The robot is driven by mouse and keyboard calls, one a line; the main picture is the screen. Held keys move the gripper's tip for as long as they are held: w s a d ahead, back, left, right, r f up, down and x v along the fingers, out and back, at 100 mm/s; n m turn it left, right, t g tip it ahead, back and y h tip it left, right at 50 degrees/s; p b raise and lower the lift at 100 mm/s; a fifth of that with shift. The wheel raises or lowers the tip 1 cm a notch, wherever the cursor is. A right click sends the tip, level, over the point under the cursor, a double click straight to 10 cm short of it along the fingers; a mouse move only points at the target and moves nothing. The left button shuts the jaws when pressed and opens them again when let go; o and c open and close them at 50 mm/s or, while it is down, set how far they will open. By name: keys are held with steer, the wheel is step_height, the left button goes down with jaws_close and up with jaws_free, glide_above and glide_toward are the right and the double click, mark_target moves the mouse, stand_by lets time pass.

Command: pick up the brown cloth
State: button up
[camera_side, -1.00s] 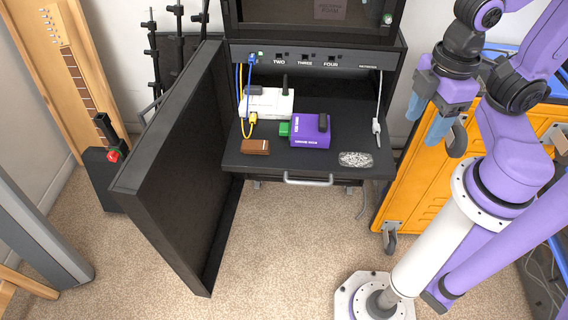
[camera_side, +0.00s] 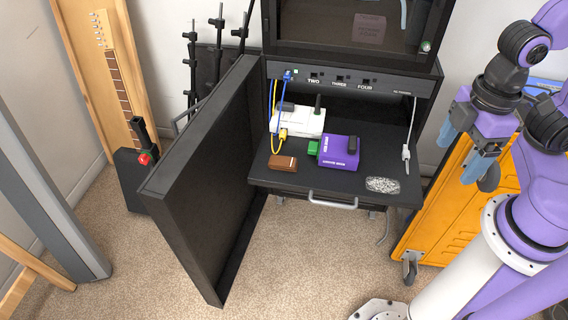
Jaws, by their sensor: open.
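A small brown item (camera_side: 283,163), which fits the brown cloth, lies flat at the front left of the black pull-out shelf (camera_side: 330,190). It looks like a neat folded block with a lighter mark on its top. My gripper (camera_side: 461,156) hangs in the air at the right, right of the shelf and well apart from the brown item. Its two blue fingers are spread and nothing shows between them.
A purple box (camera_side: 339,152), a white router (camera_side: 301,121) with cables and a grey speckled patch (camera_side: 382,185) are on the shelf. The black cabinet door (camera_side: 205,180) stands open at left. An orange cabinet (camera_side: 445,222) stands at right.

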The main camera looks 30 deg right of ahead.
steer(key=w+a+f, duration=0.1)
steer(key=w+a, duration=0.6)
steer(key=w, duration=0.4)
steer(key=m, duration=0.4)
glide_above(285, 161)
steer(key=s+d, duration=0.2)
step_height(285, 161, down, 18)
steer(key=shift+t+y, duration=0.3)
steer(key=shift+t, duration=0.1)
steer(key=f, duration=0.5)
steer(key=w+a+f, duration=0.1)
steer(key=f, duration=0.5)
steer(key=w+a+f, duration=0.1)
steer(key=f, duration=0.4)
steer(key=shift+w+f, duration=0.1)
steer(key=shift+f, duration=0.3)
